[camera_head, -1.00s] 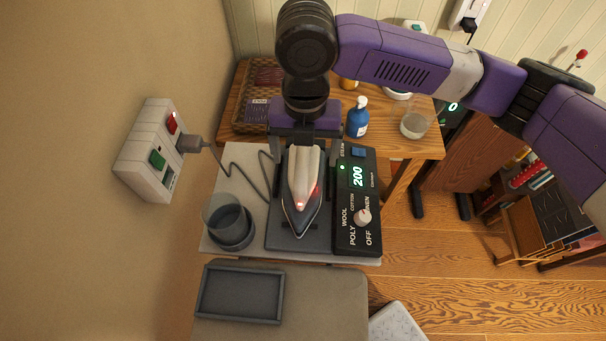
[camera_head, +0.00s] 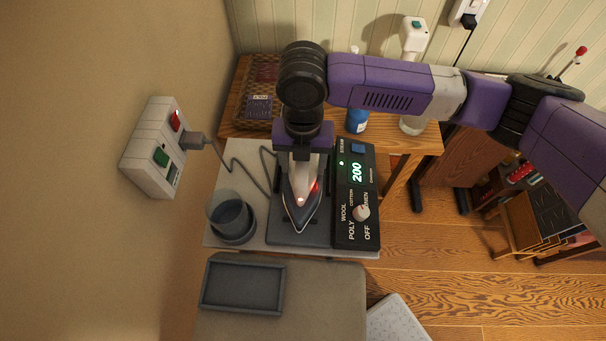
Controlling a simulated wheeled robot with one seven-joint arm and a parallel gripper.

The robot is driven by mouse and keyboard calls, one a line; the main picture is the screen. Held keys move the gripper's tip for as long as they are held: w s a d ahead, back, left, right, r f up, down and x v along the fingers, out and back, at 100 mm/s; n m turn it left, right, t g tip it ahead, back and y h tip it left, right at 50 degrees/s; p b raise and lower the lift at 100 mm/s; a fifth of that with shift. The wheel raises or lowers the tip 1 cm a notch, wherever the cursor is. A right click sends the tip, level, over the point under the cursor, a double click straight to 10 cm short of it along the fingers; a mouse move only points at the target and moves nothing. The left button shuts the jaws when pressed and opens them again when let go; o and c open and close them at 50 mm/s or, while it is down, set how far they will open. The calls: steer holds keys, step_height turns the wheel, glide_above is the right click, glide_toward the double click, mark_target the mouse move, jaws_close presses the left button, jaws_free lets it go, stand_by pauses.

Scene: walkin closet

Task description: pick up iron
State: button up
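The iron (camera_head: 301,205) stands on a dark rest plate (camera_head: 290,239), its pointed tip toward the bottom of the picture. Its body is pale with a dark soleplate and a red light near the tip. A control box (camera_head: 355,215) with a green "200" display is just right of it. My gripper (camera_head: 303,158) is over the rear part of the iron, fingers pointing down on either side of it. The wrist hides most of the iron's handle and part of the fingers, so I cannot tell whether they touch it.
A glass cup (camera_head: 229,215) stands left of the iron. A cord runs to a wall switch box (camera_head: 155,148). A grey tray (camera_head: 243,285) lies on the board in front. A blue bottle (camera_head: 357,121) and a wicker basket (camera_head: 262,85) are on the wooden table behind.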

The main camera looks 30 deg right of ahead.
jaws_close()
steer(key=shift+r, duration=0.15)
step_height(320, 180, up, 19)
steer(key=b, duration=0.2)
steer(key=shift+b, duration=0.4)
